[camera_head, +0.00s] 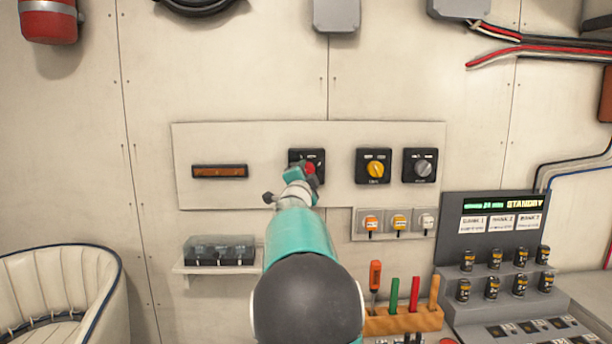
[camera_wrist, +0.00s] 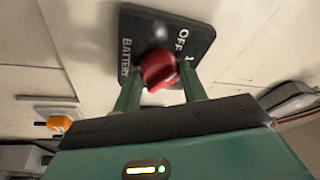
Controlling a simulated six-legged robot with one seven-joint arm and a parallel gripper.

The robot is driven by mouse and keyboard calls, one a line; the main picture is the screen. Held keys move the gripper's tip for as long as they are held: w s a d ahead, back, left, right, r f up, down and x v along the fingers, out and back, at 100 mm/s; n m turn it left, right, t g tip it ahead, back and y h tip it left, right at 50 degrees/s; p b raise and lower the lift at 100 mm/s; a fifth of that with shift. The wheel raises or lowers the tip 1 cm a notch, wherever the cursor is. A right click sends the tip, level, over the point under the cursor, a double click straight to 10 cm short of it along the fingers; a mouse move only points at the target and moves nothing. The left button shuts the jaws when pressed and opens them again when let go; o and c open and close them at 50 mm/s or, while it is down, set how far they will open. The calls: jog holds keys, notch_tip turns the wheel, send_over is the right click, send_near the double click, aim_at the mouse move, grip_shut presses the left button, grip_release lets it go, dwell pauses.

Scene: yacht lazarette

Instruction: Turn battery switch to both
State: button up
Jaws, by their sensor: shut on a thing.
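The battery switch is a black square plate (camera_head: 294,154) with a red knob (camera_head: 310,167), on the pale wall panel in the head view. In the wrist view the plate (camera_wrist: 190,38) shows the words BATTERY and OFF, and the red knob (camera_wrist: 160,68) sits in its middle. My gripper (camera_wrist: 158,84) is shut on the red knob, with one green finger on each side. Other markings on the plate are partly hidden or too blurred to read. In the head view my arm covers the lower part of the switch.
Right of it on the panel (camera_head: 240,140) are a yellow-knob switch (camera_head: 375,168) and a grey-knob switch (camera_head: 421,167). Several small toggles (camera_head: 399,222) sit below them. A tool rack (camera_head: 390,320) and a grey display console (camera_head: 490,240) stand lower right. A small shelf (camera_head: 200,268) is lower left.

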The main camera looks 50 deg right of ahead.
jog(key=shift+r+m+g+y, duration=0.15)
jog(key=shift+m+g+y, duration=0.35)
jog(key=shift+m, duration=2.2)
jog(key=shift+r+m+g+y, duration=0.25)
jog(key=shift+m+y, duration=0.5)
jog(key=shift+m, duration=1.95)
jog(key=shift+r+m+g+y, duration=0.1)
jog(key=shift+m+g+y, duration=0.4)
jog(key=shift+m, duration=2.2)
jog(key=o, duration=1)
jog(key=shift+a, duration=0.1)
